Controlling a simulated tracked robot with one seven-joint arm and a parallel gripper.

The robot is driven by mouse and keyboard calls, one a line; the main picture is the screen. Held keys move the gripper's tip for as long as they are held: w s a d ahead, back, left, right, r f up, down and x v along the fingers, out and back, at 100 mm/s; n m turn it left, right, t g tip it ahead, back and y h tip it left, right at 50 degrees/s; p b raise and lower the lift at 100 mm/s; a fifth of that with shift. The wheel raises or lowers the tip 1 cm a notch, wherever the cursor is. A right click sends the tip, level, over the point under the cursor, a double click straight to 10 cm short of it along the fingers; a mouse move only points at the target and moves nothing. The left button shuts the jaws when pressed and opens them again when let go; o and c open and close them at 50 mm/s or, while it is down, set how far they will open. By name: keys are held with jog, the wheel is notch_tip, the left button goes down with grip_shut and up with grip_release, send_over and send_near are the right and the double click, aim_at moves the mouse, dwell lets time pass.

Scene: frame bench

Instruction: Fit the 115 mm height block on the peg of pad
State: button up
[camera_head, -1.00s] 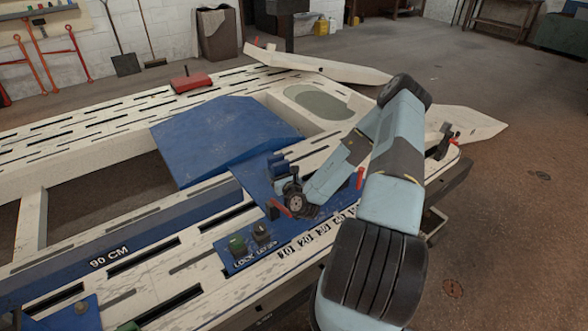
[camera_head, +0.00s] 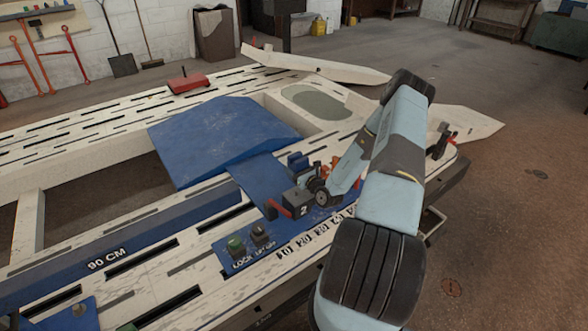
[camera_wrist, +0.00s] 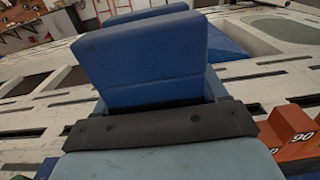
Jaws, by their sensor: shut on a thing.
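A blue block (camera_head: 297,162) with two raised lips and a slot between them is held in my gripper (camera_head: 304,182). It fills the middle of the wrist view (camera_wrist: 155,60), above the dark bar of my gripper (camera_wrist: 160,124). No height mark shows on it. A dark grey box marked 2 (camera_head: 303,210) stands just below the block on the blue panel, with a red lever at its left. I cannot tell whether this box is the pad. No peg shows, and I cannot tell whether the block touches the box.
Orange blocks (camera_head: 331,167) stand close on the right behind my arm; one marked 90 (camera_wrist: 298,136) shows in the wrist view. The white slotted bench (camera_head: 190,245) carries a blue ramp (camera_head: 220,135), green and dark knobs (camera_head: 236,245), and a far red tool (camera_head: 188,83).

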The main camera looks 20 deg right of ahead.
jog(key=shift+w+f, duration=0.1)
jog(key=shift+f, duration=2.7)
jog(key=shift+f, duration=1.95)
dwell(0.3)
jog(key=o, duration=1.8)
jog(key=shift+f, duration=0.1)
jog(key=shift+o, duration=0.2)
jog(key=s+d, duration=0.2)
jog(key=s, duration=1.1)
jog(key=shift+s+d, duration=0.3)
